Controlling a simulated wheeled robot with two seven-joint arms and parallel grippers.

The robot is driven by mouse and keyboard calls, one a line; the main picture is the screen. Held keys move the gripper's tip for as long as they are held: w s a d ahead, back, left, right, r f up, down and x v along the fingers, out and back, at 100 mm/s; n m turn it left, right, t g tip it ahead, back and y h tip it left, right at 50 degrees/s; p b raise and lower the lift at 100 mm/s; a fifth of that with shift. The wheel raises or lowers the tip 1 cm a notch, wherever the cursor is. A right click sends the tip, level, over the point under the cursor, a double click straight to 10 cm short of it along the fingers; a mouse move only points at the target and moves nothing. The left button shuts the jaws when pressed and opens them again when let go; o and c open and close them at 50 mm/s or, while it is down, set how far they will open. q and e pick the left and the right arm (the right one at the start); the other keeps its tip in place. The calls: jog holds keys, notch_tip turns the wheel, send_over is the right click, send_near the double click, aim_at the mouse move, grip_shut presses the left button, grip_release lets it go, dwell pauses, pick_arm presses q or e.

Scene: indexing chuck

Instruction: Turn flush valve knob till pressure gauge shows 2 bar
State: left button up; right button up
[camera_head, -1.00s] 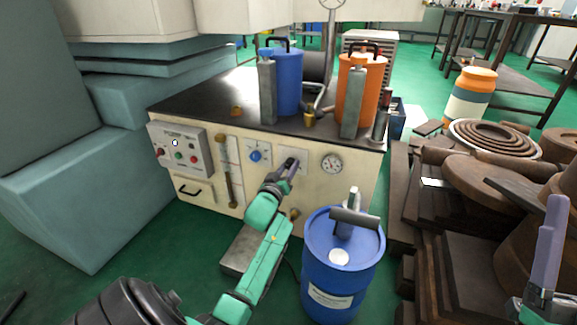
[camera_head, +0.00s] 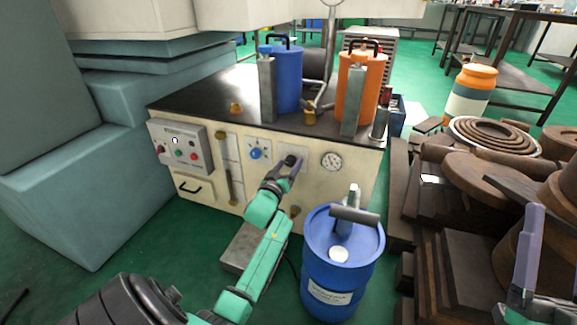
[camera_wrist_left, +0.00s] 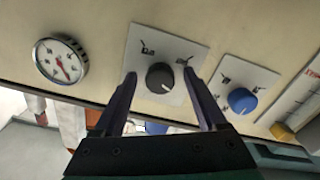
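A black knob (camera_head: 290,160) sits on a pale plate on the cream cabinet front; it also shows in the left wrist view (camera_wrist_left: 160,77), its white mark toward the lower right there. My left gripper (camera_head: 289,167) is open in front of it. In the wrist view its fingers stand either side of the knob, with visible gaps. The round pressure gauge (camera_head: 332,161) is right of the knob in the head view. In the wrist view the gauge (camera_wrist_left: 60,61) has a red needle pointing lower right; its numbers are too small to read. My right gripper (camera_head: 530,245) is at the lower right, away from the cabinet.
A blue knob (camera_head: 256,154) on a similar plate is left of the black one. A control box (camera_head: 180,148) is farther left. A blue drum (camera_head: 333,285) stands in front of the cabinet, right of my left forearm. Brown stacked parts (camera_head: 450,235) fill the right side.

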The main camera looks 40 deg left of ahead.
pick_arm(q)
jog(key=shift+s, duration=0.15)
jog(key=shift+p+v, duration=0.65)
jog(key=shift+v, duration=0.45)
jog(key=p+v, duration=0.1)
jog(key=v, duration=0.1)
jog(key=shift+s+d+r, duration=0.1)
jog(key=shift+s+d, duration=0.05)
jog(key=shift+s, duration=0.1)
pick_arm(e)
notch_tip(320, 180, down, 23)
jog(key=a+m+g+h, duration=0.2)
jog(key=a+g+h, duration=0.1)
jog(key=g, duration=0.4)
pick_arm(q)
jog(key=p, duration=0.4)
send_near(289, 163)
jog(key=v, duration=0.5)
jog(key=shift+s+d, duration=0.1)
jog(key=shift+d, duration=0.1)
pick_arm(e)
jog(key=s+f+g+h, duration=0.1)
jog(key=s+f+g, duration=0.5)
jog(key=s+f, duration=0.5)
notch_tip(289, 163, down, 2)
jog(key=shift+a+f+m, duration=0.1)
jog(key=shift+a+m, duration=0.2)
jog(key=shift+a, duration=0.05)
